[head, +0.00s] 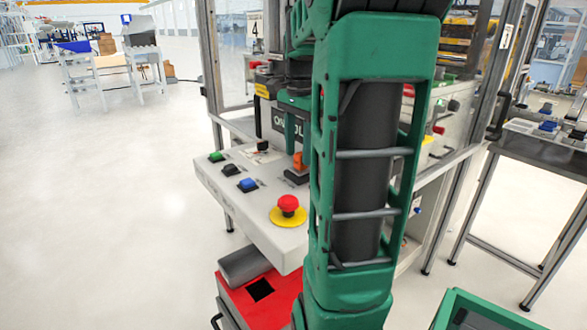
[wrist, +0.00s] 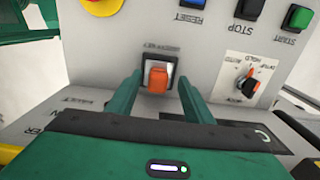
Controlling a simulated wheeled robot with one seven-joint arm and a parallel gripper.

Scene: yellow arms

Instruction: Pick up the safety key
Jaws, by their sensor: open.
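The safety key (wrist: 157,78) is an orange block in a dark square socket with a light inner plate on the grey control panel (wrist: 95,60). In the head view the orange key (head: 299,162) stands up from the panel, partly hidden by my green arm. My gripper (wrist: 158,84) is open in the wrist view, with one green finger on each side of the key. Gaps show between the fingers and the key; I cannot tell the exact height of the fingertips. In the head view my gripper (head: 295,115) is partly hidden behind my arm.
A red emergency button on a yellow base (head: 288,207) sits near the key. Blue (head: 247,184), black (head: 230,170) and green (head: 216,157) buttons line the panel. A rotary selector (wrist: 249,87) also shows.

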